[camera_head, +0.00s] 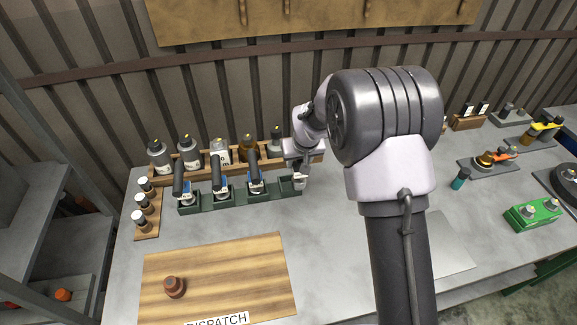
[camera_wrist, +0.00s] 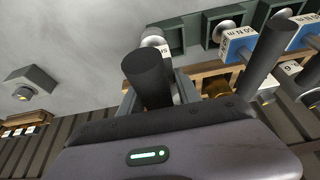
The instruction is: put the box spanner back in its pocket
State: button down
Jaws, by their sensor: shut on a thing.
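The box spanner (camera_wrist: 148,75) is in my gripper (camera_wrist: 152,100), with its black handle toward the wrist camera. In the head view my gripper (camera_head: 300,172) is at the right end of the dark green rack (camera_head: 222,204), by the end pocket (camera_head: 287,186). The rack also shows in the wrist view (camera_wrist: 196,44), with the spanner's far end close to its end pocket. I cannot tell whether the tip is inside the pocket. Several other dark-handled tools with blue labelled bodies (camera_head: 220,190) stand upright in the rack's other pockets.
A wooden rack of bottles (camera_head: 190,152) stands right behind the green rack. Small vials on a wooden strip (camera_head: 148,222) are to its left. A wooden dispatch board (camera_head: 225,270) with a brown knob-like part (camera_head: 174,286) lies in front. A teal cylinder (camera_head: 461,178) and a green box (camera_head: 535,214) are farther right.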

jog(key=shift+w+a+f+b, duration=0.25)
jog(key=shift+w+a+f, duration=0.1)
jog(key=shift+a+f, duration=0.25)
jog(key=shift+w+a+f+b, duration=0.2)
jog(key=shift+w+a+f, duration=0.15)
jog(key=shift+f, duration=0.3)
jog(key=shift+w+a+f+b, duration=0.3)
jog(key=shift+a+f, duration=0.2)
jog(key=shift+f, duration=0.15)
jog(key=shift+f, duration=0.2)
jog(key=c, duration=0.8)
grip_release()
jog(key=shift+c, duration=0.2)
jog(key=shift+r, duration=0.1)
